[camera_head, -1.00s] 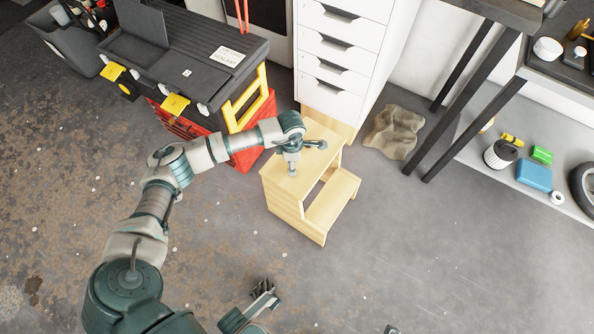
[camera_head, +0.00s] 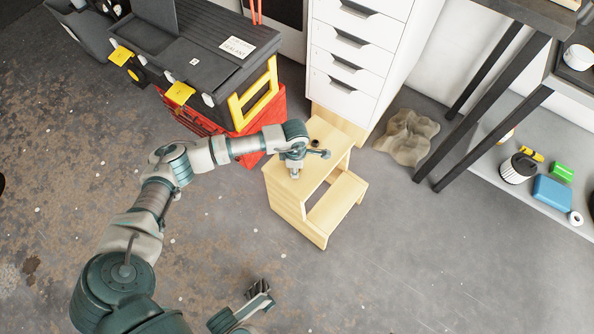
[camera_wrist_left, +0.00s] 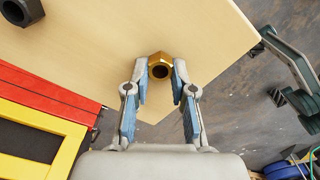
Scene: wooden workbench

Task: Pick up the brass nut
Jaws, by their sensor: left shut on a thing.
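The brass nut (camera_wrist_left: 160,59) is a gold hexagonal ring at the edge of the pale wooden step stool's top (camera_wrist_left: 120,40) in the left wrist view. My left gripper (camera_wrist_left: 160,75) is shut on it, with a blue-padded finger on each side. In the head view my left gripper (camera_head: 295,173) points down at the top step of the stool (camera_head: 287,198), and its own wrist hides the nut. My right gripper (camera_head: 260,293) is low in the head view, away from the stool; its finger opening is unclear.
A dark nut (camera_head: 315,143) stands on the stool top behind my left gripper. A red crate (camera_head: 270,107) and a black toolbox (camera_head: 222,60) stand to the left. White drawers (camera_head: 345,65) rise behind.

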